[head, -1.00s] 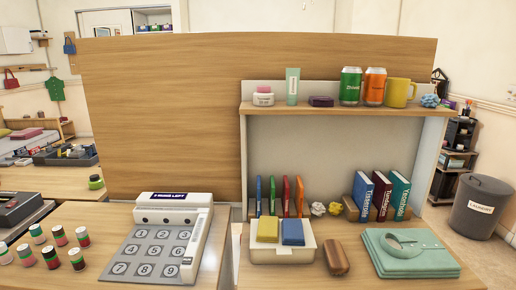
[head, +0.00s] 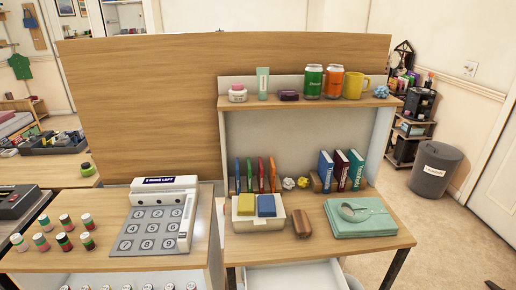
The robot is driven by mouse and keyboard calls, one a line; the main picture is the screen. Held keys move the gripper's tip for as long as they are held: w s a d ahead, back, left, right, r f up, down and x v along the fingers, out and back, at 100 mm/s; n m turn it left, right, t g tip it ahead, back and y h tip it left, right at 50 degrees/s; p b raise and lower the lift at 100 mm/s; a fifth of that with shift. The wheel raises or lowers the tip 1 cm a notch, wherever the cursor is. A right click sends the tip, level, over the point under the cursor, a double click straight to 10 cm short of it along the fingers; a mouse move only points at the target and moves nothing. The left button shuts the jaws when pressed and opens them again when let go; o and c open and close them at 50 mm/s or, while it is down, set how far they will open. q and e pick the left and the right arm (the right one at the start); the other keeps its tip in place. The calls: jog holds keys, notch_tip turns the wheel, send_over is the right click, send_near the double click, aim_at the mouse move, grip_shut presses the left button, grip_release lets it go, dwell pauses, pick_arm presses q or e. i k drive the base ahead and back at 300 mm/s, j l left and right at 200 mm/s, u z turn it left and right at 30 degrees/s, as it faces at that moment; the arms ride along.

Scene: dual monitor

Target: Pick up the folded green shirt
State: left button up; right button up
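The folded green shirt (head: 358,219) lies flat on the right part of the wooden desk, near its right edge, with its collar facing up. A brown rounded case (head: 303,223) lies just left of it, a small gap apart. Neither of my grippers shows in the head view.
A white box (head: 257,222) with a yellow and a blue block stands left of the brown case. Books (head: 341,171) stand behind the shirt, under a shelf (head: 300,102) holding cans and a yellow mug. An open drawer (head: 295,277) juts out below the desk. A grey bin (head: 436,169) stands right, on open floor.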

aim_at(353, 218)
jog(key=k+j+z, duration=0.1)
jog(key=z, duration=0.4)
jog(key=k+j+z, duration=0.15)
jog(key=z, duration=0.35)
jog(key=j, duration=0.1)
